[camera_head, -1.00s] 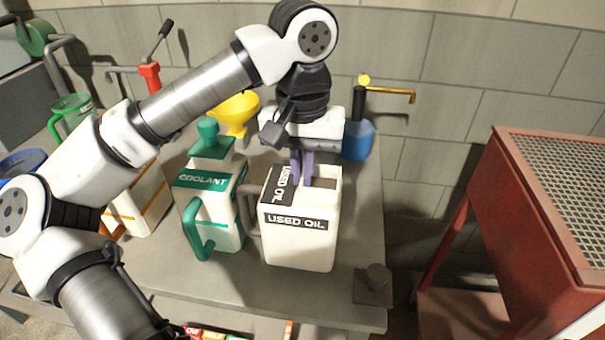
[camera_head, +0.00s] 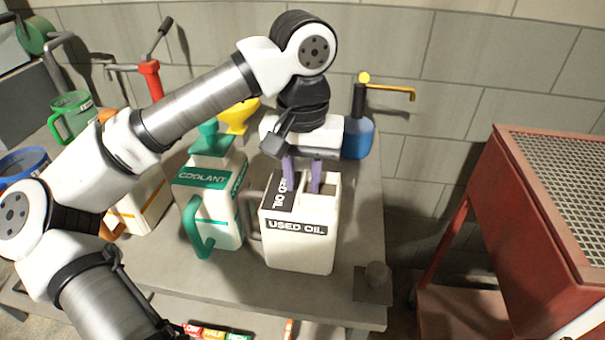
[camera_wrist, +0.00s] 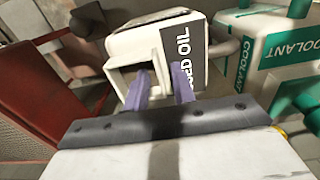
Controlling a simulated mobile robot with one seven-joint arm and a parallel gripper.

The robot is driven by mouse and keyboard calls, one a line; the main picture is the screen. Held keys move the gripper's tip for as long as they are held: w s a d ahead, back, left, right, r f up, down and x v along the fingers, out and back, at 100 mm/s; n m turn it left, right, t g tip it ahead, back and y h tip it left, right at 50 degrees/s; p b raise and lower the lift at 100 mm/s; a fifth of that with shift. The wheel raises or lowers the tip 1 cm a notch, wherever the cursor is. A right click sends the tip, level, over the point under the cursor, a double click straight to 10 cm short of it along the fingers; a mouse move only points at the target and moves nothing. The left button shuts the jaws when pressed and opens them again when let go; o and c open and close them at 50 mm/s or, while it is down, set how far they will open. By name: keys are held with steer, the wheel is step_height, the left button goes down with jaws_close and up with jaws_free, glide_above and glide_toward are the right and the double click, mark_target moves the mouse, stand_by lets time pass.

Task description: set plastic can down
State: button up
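The plastic can is a white "USED OIL" can (camera_head: 300,252) with a black label, a cut-open top and a grey side handle. It stands upright, apparently on the grey bench (camera_head: 240,284). My gripper (camera_head: 302,184) is above the can's top, pointing down, its two purple fingers spread apart. In the wrist view, the can (camera_wrist: 145,42) lies ahead of my gripper (camera_wrist: 160,78). One finger is over the opening and the other over the labelled top. Any contact with the rim cannot be told.
A white and green coolant can (camera_head: 212,212) stands close on the left. A blue bottle (camera_head: 357,140) and yellow funnel (camera_head: 238,116) are behind. A small grey block (camera_head: 375,280) sits at the bench's front right corner. A red mesh-topped stand (camera_head: 530,215) is farther right.

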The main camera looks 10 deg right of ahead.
step_height(320, 180, up, 12)
steer(key=shift+r, duration=0.15)
stand_by(0.3)
